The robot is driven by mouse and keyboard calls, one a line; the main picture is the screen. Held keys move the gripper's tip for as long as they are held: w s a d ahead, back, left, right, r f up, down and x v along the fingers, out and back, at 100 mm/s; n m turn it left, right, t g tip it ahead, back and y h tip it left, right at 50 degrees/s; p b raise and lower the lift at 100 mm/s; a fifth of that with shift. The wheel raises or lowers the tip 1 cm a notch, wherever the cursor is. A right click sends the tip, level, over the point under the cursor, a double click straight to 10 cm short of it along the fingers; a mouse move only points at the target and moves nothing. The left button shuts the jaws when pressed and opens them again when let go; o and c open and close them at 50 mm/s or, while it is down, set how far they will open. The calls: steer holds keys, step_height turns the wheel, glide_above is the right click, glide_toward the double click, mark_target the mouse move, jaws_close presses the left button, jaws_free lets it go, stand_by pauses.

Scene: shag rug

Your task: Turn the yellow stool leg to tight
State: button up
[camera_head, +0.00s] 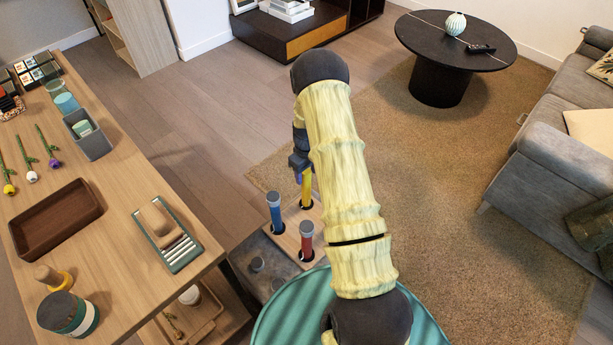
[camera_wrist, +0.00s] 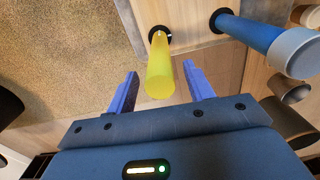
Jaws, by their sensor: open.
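The yellow stool leg (camera_head: 306,189) stands up from a wooden stool seat (camera_head: 292,214), partly hidden by my arm in the head view. In the wrist view the yellow leg (camera_wrist: 160,72) rises from a dark socket and its end lies between my two fingers. My gripper (camera_wrist: 160,90) is open, with a finger on each side of the leg and visible gaps to it. In the head view my gripper (camera_head: 299,165) is mostly hidden behind the wrist. A blue leg (camera_head: 275,212) and a red leg (camera_head: 306,240) stand in other sockets of the seat.
The blue leg (camera_wrist: 262,42) is close on the right in the wrist view. A wooden table (camera_head: 115,225) with a brown tray (camera_head: 52,222) and several small items is at left. A grey sofa (camera_head: 560,130) and a round black table (camera_head: 455,45) stand on or near the rug (camera_head: 450,210).

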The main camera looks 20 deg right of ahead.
steer(key=shift+f, duration=0.95)
steer(key=c, duration=1)
steer(key=shift+o, duration=0.2)
